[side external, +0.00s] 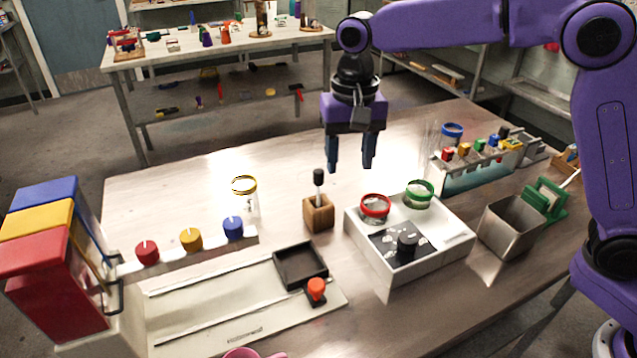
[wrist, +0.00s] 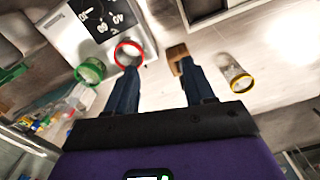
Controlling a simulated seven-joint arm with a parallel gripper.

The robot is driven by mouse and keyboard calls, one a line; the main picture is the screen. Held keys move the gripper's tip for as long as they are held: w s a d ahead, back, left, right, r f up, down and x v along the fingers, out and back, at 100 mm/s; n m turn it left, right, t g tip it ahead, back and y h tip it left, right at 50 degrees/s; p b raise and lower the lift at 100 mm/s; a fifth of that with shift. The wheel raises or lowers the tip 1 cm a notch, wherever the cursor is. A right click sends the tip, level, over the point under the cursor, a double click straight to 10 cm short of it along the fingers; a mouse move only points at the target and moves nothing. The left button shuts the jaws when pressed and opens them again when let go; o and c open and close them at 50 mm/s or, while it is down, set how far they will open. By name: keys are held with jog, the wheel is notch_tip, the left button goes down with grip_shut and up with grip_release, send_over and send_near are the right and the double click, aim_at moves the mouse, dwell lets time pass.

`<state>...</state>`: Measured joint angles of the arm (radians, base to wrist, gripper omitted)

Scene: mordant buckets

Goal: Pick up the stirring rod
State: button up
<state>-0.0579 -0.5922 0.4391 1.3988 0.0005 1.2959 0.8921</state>
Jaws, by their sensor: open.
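A short upright piece with a black grip and pale shaft, which looks like the stirring rod (side external: 318,178), stands in a small wooden block (side external: 318,214) at mid-table in the side view. In the wrist view the wooden block (wrist: 176,54) shows beside the right finger; the rod is not clear there. My gripper (side external: 350,168) is open and empty, pointing down above the table. In the side view its fingers are just right of the rod and appear apart from it. In the wrist view my gripper (wrist: 158,68) has nothing between its fingertips.
A white box (side external: 440,250) with a red-rimmed jar (side external: 375,207) and green-rimmed jar (side external: 419,194) stands right of the block. A yellow-rimmed jar (side external: 244,190) is to its left. A dark tray (side external: 300,267) lies in front. Behind the block the table is clear.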

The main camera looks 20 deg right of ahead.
aim_at(319, 170)
jog(key=w+m, duration=0.1)
jog(key=w, duration=0.1)
jog(key=w+a+f+m, duration=0.1)
jog(key=w+m, duration=0.1)
jog(key=w, duration=0.1)
jog(key=w+m, duration=0.2)
jog(key=w, duration=0.1)
jog(key=shift+a+f, duration=0.2)
jog(key=shift+a, duration=0.2)
jog(key=shift+w+d+f+m, duration=0.1)
jog(key=shift+w+f+m, duration=0.05)
jog(key=shift+w+m, duration=0.4)
jog(key=shift+f, duration=3.7)
grip_shut()
